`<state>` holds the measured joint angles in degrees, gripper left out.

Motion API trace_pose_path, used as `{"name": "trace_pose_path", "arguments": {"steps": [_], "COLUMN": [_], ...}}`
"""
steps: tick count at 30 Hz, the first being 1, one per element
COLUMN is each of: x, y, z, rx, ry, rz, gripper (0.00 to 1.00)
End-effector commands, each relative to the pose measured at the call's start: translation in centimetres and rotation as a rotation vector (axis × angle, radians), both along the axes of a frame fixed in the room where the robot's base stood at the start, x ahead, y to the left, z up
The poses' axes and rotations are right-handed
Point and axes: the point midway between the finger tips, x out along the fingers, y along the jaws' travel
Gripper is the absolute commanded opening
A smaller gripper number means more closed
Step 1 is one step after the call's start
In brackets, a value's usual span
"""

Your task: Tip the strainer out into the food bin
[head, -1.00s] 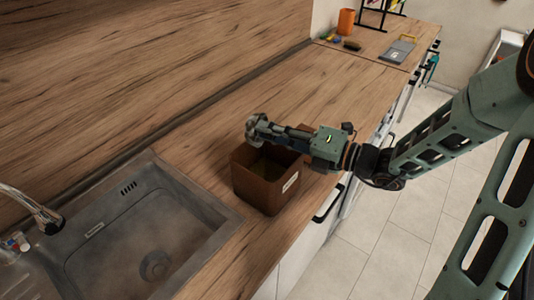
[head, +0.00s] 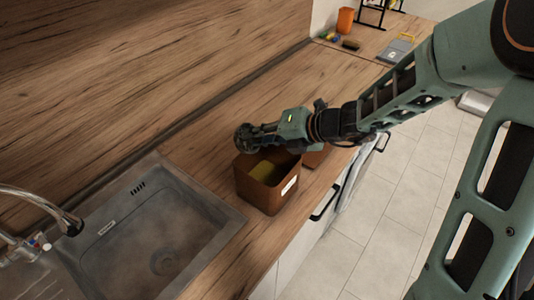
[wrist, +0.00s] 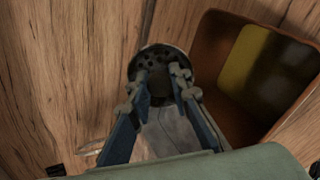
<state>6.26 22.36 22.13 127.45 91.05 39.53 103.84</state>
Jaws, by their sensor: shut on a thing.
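The food bin (head: 262,200) is an open brown box with a pale label, standing on the counter right of the sink. A yellowish patch shows inside it; it also shows at the right of the wrist view (wrist: 212,60). My gripper (head: 262,137) is above the bin's back rim, shut on the strainer (head: 244,139), a small round dark piece with holes. In the wrist view the strainer (wrist: 152,68) sits between my fingertips, its holed face and pale rim showing, left of the bin's opening. Whether anything is in the strainer cannot be told.
The sink (head: 150,235) with its tap (head: 45,212) lies at the left. Another brown piece (head: 318,155) is partly hidden behind my gripper. An orange cup (head: 345,20) and small items stand at the far end.

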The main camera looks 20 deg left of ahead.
Motion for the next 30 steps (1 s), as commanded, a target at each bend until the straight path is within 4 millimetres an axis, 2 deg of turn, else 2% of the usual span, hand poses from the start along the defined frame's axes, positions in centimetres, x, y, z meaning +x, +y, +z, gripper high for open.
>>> {"name": "trace_pose_path", "arguments": {"steps": [8,30], "x": [0.0,0.2], "y": [0.1,1.8], "z": [-0.1,-0.4], "rx": [-0.030,-0.280], "ry": [0.007,0.039], "rz": [0.000,0.000], "gripper": [0.00,0.00]}}
